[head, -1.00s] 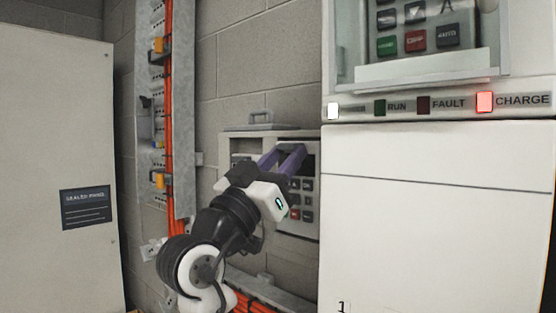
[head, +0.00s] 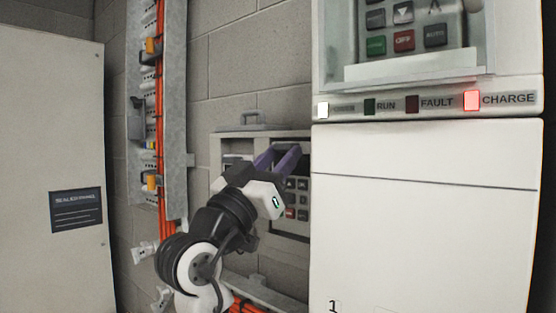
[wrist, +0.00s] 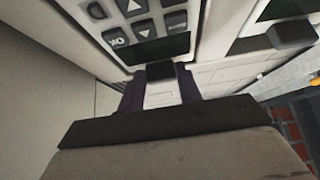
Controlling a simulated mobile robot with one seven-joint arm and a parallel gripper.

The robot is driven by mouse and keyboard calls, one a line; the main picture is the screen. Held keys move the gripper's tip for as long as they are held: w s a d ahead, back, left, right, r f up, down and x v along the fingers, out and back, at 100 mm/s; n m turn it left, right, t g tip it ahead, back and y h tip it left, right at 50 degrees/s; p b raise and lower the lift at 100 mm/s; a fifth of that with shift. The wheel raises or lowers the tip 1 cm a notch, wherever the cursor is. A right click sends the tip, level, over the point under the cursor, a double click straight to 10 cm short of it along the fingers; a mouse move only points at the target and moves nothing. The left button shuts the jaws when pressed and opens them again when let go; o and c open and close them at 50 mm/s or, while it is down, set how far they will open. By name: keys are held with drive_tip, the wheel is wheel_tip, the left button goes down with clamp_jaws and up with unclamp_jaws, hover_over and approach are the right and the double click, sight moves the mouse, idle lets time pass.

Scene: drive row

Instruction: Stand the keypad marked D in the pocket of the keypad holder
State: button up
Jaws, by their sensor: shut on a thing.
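My gripper (head: 280,160), with purple fingers, is at a grey keypad (head: 297,184) in a pale wall-mounted case (head: 232,134). The keypad has dark keys and one red key. In the wrist view my gripper (wrist: 160,92) is shut on a dark tab (wrist: 160,71) at the edge of a keypad (wrist: 112,68) with a dark display. The keypad is still within the case. Its letter mark cannot be read. Another keypad (head: 380,32) sits in a recess in the white cabinet at upper right. I cannot tell which part is the holder's pocket.
The white cabinet (head: 410,220) stands close on the right, with a lit CHARGE lamp (head: 472,100). A grey cabinet (head: 50,130) stands at left. A metal cable rail (head: 174,105) with orange cables runs up the block wall. A ledge (head: 270,292) lies below the case.

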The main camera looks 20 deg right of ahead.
drive_tip(key=shift+f, duration=0.1)
wheel_tip(320, 180, down, 2)
drive_tip(key=shift+f+b, duration=0.2)
drive_tip(key=shift+b, duration=0.95)
drive_tip(key=o, duration=1)
